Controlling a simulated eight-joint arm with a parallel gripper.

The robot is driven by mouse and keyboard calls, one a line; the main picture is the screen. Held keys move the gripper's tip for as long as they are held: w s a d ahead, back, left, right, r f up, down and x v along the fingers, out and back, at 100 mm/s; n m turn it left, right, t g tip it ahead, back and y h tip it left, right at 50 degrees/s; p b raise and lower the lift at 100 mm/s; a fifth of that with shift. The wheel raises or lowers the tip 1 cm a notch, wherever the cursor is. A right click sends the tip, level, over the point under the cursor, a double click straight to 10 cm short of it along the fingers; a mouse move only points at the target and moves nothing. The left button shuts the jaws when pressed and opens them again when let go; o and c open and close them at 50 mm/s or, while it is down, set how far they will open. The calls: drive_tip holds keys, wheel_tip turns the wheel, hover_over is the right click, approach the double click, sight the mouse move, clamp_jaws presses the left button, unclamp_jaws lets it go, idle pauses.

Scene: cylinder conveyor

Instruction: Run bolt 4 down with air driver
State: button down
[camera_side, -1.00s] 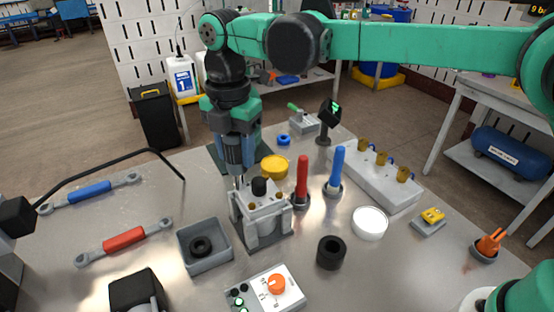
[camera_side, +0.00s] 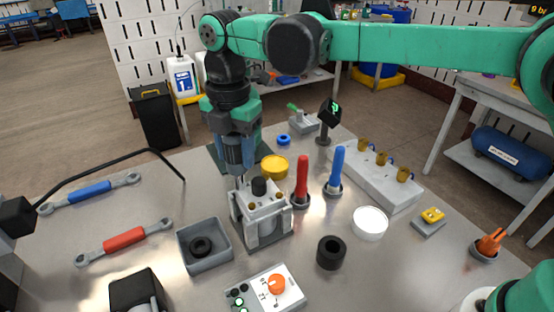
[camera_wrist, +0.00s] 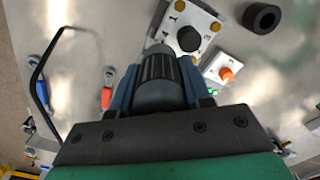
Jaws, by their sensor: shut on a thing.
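My gripper (camera_side: 236,150) is shut on the air driver (camera_wrist: 160,82), a dark ribbed cylinder between blue fingers in the wrist view. In the side view the driver's thin bit (camera_side: 240,182) points down at the back left corner of the grey cylinder block (camera_side: 262,230). The block's top also shows in the wrist view (camera_wrist: 205,17), with a black round plug (camera_wrist: 189,38) in the middle. Brass bolts (camera_wrist: 215,27) (camera_wrist: 211,61) sit at its visible corners. The corner under the driver is hidden, so I cannot tell whether the bit touches a bolt.
A red-handled tool (camera_side: 302,180) and a blue-handled tool (camera_side: 336,168) stand upright right of the block. A grey tray (camera_side: 205,262) with a black ring is at its front left. A control box with an orange knob (camera_side: 276,284) is in front. Wrenches lie left.

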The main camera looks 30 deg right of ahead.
drive_tip(key=shift+r, duration=3)
